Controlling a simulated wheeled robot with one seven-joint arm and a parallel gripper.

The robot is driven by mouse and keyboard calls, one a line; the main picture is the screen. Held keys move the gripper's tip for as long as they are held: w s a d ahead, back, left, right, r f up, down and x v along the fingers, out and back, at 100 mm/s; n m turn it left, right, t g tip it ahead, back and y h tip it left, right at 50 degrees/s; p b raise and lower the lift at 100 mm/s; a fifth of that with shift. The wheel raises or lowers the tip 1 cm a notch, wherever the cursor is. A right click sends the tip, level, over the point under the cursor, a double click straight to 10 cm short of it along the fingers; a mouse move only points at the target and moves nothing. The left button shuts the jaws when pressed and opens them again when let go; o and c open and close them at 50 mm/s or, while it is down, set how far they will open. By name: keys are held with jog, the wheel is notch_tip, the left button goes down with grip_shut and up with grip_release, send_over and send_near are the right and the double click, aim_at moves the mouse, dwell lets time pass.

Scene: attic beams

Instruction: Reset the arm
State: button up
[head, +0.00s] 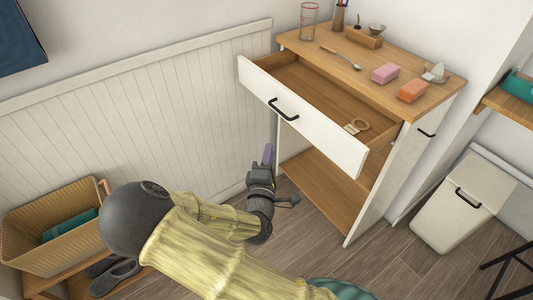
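My gripper (266,163) is at the end of my yellow-sleeved arm (210,245), in the middle of the head view. It is in front of the cabinet's left side, below the open drawer (305,116). A purple part shows at its tip. I cannot tell whether the fingers are open or shut, or whether the purple part is held. The drawer is pulled out and has a black handle (283,109). A ring-shaped tan object (357,126) lies inside it.
A woven basket (55,215) is at left, a white bin (462,203) at right. Floor (330,255) shows between.

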jog(key=shift+w+d, duration=0.15)
jog(key=shift+d, duration=0.1)
jog(key=s+d+f+m+g+h, duration=0.1)
jog(key=d+f+m+g, duration=0.75)
jog(key=m+g, duration=0.2)
jog(key=s+d+r+m+g+y, duration=0.25)
jog(key=s+d+r+m, duration=0.2)
jog(key=s, duration=0.25)
jog(key=s+d+r+m+g+y, duration=0.1)
jog(key=s+d+r+m+g, duration=0.3)
jog(key=s, duration=0.3)
notch_tip(320, 180, up, 27)
jog(key=p, duration=2.5)
jog(key=shift+s+n+p, duration=0.3)
jog(key=shift+n+p, duration=0.05)
jog(key=shift+n, duration=0.05)
jog(key=shift+h, duration=0.25)
